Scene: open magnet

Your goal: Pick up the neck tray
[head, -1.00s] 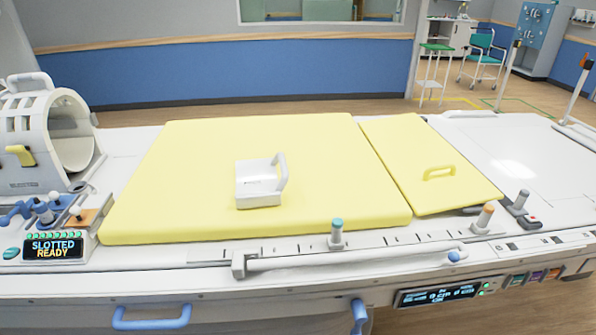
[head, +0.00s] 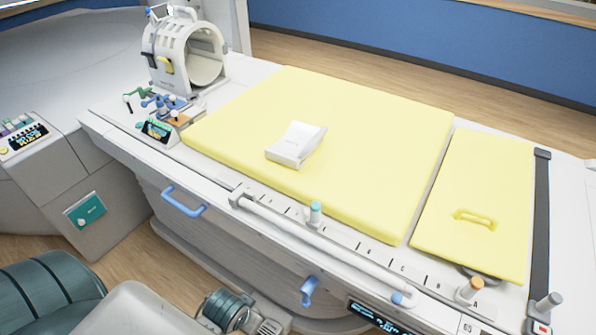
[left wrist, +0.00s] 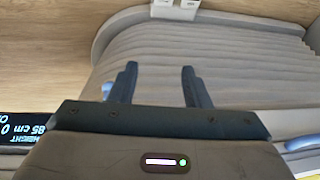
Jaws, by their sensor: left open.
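A small white tray-like piece (head: 296,146), which I take to be the neck tray, rests on the large yellow mattress pad (head: 372,120), left of its middle. Its raised handle does not show clearly from here. My left gripper (left wrist: 158,86) shows in the left wrist view, with its two dark blue fingers apart and nothing between them. It points at the grey ribbed base of the table and the wood floor, away from the tray. The gripper does not show clearly in the head view. My right gripper is not in view.
A yellow headrest pad (head: 485,190) with a handle lies right. A rail with a teal-topped knob (head: 315,213) and blue handles (head: 183,203) line the near edge.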

